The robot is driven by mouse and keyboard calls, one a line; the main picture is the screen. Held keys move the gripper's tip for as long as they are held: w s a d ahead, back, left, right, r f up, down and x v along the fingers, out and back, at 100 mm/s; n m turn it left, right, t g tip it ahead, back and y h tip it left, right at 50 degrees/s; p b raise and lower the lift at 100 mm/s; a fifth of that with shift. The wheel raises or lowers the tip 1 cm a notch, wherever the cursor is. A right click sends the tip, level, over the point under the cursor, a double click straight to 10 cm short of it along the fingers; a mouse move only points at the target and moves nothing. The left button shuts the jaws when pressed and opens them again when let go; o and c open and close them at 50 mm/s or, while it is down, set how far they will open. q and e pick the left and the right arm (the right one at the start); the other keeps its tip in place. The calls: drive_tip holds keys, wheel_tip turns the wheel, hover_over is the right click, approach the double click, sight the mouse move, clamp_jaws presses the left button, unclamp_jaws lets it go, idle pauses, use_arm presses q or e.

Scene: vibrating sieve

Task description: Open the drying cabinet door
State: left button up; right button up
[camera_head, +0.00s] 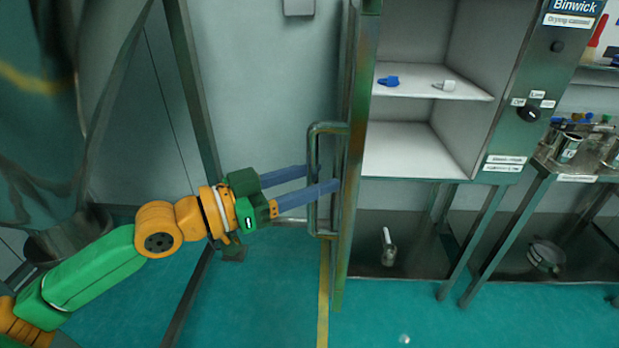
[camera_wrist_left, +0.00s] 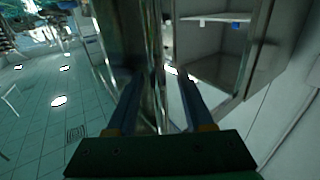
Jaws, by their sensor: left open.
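The drying cabinet (camera_head: 490,150) stands at the right of the head view, its white shelved interior exposed. Its door (camera_head: 352,200) stands swung out, seen nearly edge-on, with a vertical bar handle (camera_head: 312,150) on its left face. My left gripper (camera_head: 328,178) is open at the handle, its two blue fingers reaching to the bar. One finger crosses in front of the bar; the other seems to end behind it. In the left wrist view the fingers (camera_wrist_left: 158,95) are apart with upright metal parts between them; contact cannot be told. My right gripper is not in view.
A blue item (camera_head: 388,81) and a white item (camera_head: 444,85) lie on the upper shelf. A white bottle (camera_head: 388,246) stands below the cabinet. A metal table (camera_head: 545,165) with several vessels is at the right. A metal frame post (camera_head: 195,90) rises behind my left arm.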

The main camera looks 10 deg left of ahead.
use_arm(q)
drive_tip(key=shift+s+a+f+b, duration=0.15)
drive_tip(key=shift+a+b, duration=0.1)
drive_tip(key=shift+b, duration=0.05)
drive_tip(key=b+v, duration=0.6)
drive_tip(key=shift+a, duration=0.15)
drive_tip(key=shift+s, duration=0.1)
